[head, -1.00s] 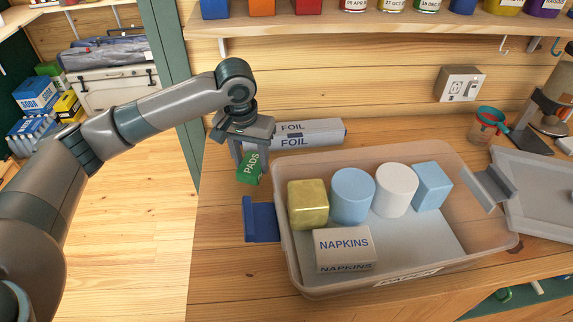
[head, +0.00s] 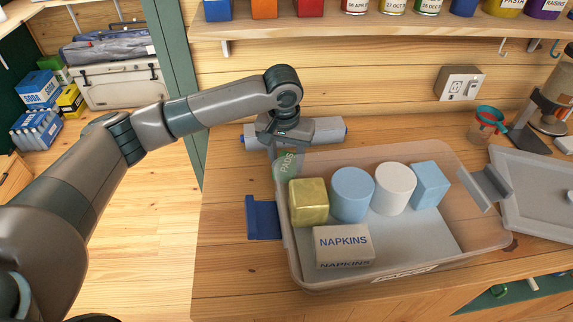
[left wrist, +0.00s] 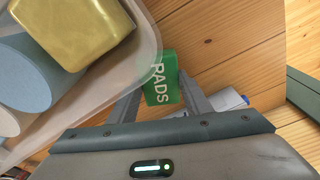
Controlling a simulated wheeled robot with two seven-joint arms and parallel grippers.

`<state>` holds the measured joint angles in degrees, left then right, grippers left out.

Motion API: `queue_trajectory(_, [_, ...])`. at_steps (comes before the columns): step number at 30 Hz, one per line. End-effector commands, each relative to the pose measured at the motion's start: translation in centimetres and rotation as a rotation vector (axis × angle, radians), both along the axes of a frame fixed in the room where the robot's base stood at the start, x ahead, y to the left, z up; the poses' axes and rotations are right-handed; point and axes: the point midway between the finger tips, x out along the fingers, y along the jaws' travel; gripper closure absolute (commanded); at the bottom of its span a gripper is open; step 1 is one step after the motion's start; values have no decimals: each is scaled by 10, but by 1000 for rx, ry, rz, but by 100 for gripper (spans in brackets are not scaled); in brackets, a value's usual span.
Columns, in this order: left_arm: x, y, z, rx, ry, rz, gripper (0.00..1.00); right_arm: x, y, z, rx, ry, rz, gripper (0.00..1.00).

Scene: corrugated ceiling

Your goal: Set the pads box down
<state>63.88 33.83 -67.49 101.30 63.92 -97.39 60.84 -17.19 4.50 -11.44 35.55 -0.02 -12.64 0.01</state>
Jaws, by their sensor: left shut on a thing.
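The green pads box (head: 287,164) is held in my left gripper (head: 284,150), low over the counter by the bin's far left corner. In the head view it shows pale through the bin's translucent wall. In the left wrist view the pads box (left wrist: 161,77) sits between the two fingers, just outside the bin wall, with its lettering readable. I cannot tell whether it touches the counter or the wall. The clear bin (head: 470,255) holds a napkins box (head: 343,246), a gold block (head: 309,203), two cylinders and a blue block. My right gripper is out of view.
A grey foil roll or box (head: 322,130) lies behind the gripper. A blue latch (head: 262,218) sticks out at the bin's left and a grey one (head: 487,187) at its right. A grey lid (head: 540,185) lies to the right.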

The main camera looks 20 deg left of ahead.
Motion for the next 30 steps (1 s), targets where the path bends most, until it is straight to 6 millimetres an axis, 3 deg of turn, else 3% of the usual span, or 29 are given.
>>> queue_trajectory(6, [-1, 1, -21, 1, 1, 0, 77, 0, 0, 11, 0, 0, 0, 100])
queue_trajectory(19, [0, 0, -26, 1, -1, 0, 77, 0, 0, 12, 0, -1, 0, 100])
queue_trajectory(20, [0, 0, -26, 1, -1, 0, 48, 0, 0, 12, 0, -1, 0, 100])
queue_trajectory(30, [0, 0, -25, 1, -1, -1, 48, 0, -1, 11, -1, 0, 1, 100])
